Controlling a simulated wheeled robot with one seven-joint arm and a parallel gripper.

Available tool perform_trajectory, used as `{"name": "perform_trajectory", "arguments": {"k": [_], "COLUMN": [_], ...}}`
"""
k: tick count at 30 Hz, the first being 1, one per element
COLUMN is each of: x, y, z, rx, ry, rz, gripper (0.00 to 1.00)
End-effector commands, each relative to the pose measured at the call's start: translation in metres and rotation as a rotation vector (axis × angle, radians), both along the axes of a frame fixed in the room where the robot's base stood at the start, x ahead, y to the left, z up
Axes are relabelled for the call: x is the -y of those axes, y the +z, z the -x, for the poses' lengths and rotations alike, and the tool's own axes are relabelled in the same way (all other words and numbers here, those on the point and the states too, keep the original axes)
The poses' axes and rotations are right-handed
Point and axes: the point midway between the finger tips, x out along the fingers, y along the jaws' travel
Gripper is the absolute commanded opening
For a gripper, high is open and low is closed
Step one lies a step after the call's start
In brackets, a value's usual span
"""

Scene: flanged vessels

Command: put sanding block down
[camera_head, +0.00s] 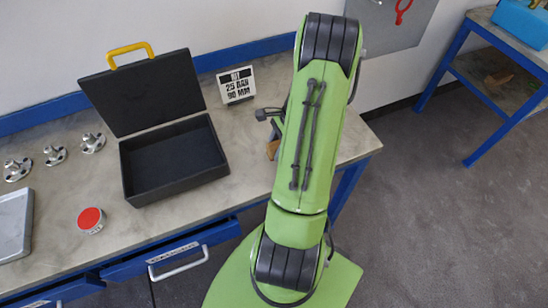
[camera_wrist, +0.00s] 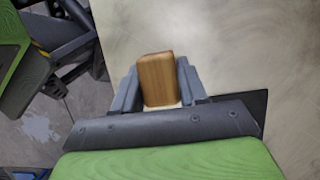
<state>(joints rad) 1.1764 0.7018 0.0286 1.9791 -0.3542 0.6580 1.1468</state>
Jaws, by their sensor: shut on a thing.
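The sanding block (camera_wrist: 158,79) is a small wooden block with a pale lower edge. In the wrist view it sits between the two grey fingers of my gripper (camera_wrist: 158,88), which are shut on it. In the head view a brown bit of the block (camera_head: 272,149) shows beside my green arm, over the right part of the workbench (camera_head: 345,140); my arm hides most of my gripper there. I cannot tell whether the block touches the bench top.
An open black case (camera_head: 130,190) with a yellow handle stands left of my arm. A small sign (camera_head: 236,85) stands behind. A red-topped round item (camera_head: 90,220), several metal flanged fittings (camera_head: 55,154) and a grey tray (camera_head: 12,225) lie further left. The bench's right end looks clear.

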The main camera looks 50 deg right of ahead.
Motion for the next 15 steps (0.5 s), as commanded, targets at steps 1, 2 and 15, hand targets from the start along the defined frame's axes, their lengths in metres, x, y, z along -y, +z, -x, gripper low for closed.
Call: {"name": "perform_trajectory", "arguments": {"k": [1,2,15], "x": [-0.001,-0.001,0.000], "y": [-0.007,-0.012,-0.040], "z": [0.000,0.000,0.000], "rx": [0.000,-0.001,0.000], "ry": [0.000,0.001,0.002], "rz": [-0.001,-0.003,0.000], "gripper": [0.04,0.04,0.04]}}
